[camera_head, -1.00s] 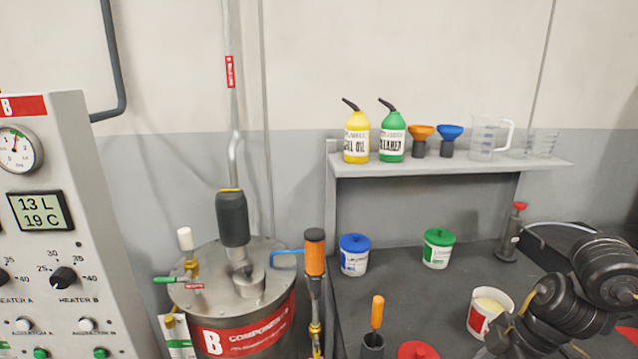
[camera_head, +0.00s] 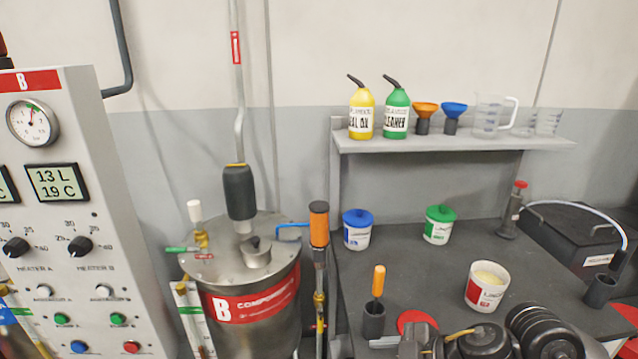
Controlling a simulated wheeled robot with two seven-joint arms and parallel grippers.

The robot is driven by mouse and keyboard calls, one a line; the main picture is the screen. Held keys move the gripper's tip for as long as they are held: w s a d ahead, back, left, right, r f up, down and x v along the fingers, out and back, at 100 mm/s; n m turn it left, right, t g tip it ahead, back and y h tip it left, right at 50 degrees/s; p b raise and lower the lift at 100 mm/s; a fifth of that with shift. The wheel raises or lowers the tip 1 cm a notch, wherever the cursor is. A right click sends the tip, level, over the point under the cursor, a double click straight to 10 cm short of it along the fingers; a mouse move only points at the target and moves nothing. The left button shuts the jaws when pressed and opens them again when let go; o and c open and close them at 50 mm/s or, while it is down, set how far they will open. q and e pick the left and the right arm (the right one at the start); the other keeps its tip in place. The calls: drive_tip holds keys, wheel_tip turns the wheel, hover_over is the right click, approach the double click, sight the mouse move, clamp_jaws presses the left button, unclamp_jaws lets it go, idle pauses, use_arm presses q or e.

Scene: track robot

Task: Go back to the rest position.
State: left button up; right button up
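One dark arm of mine (camera_head: 478,343) shows at the bottom right edge, low in front of the dark workbench (camera_head: 400,270). It appears to be my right arm, and its fingertips are not clear enough to tell whether it is open or shut. My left gripper is out of the picture. An open white tub with a red label (camera_head: 485,290) and pale contents stands on the bench just beyond my arm. A red lid (camera_head: 412,320) lies on the bench, partly hidden by my arm.
A blue-lidded tub (camera_head: 357,229) and a green-lidded tub (camera_head: 438,225) stand at the back of the bench. An orange-handled tool (camera_head: 378,282) stands in a dark holder. A shelf (camera_head: 450,144) carries bottles, funnels and jugs. A steel drum (camera_head: 250,270) and control panel (camera_head: 75,220) stand left.

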drive_tip(key=s+d+f+m+g+h, duration=0.1)
drive_tip(key=s+d+f+m+h, duration=0.45)
drive_tip(key=s+f+m, duration=0.35)
drive_tip(key=s+d+f+m+h, duration=0.4)
drive_tip(key=s+d+f+m, duration=0.25)
drive_tip(key=s+f, duration=0.35)
drive_tip(key=s+f+g, duration=0.1)
drive_tip(key=s+f, duration=0.1)
drive_tip(key=f, duration=1.1)
drive_tip(key=s+f+g, duration=0.1)
drive_tip(key=s+f, duration=0.1)
drive_tip(key=f, duration=1.1)
drive_tip(key=s+d+f, duration=0.2)
drive_tip(key=s+f, duration=0.5)
drive_tip(key=s, duration=0.1)
drive_tip(key=s+d+f+g, duration=0.1)
drive_tip(key=s+f, duration=0.6)
drive_tip(key=s, duration=0.1)
drive_tip(key=shift+d+f, duration=0.35)
drive_tip(key=shift+f, duration=0.05)
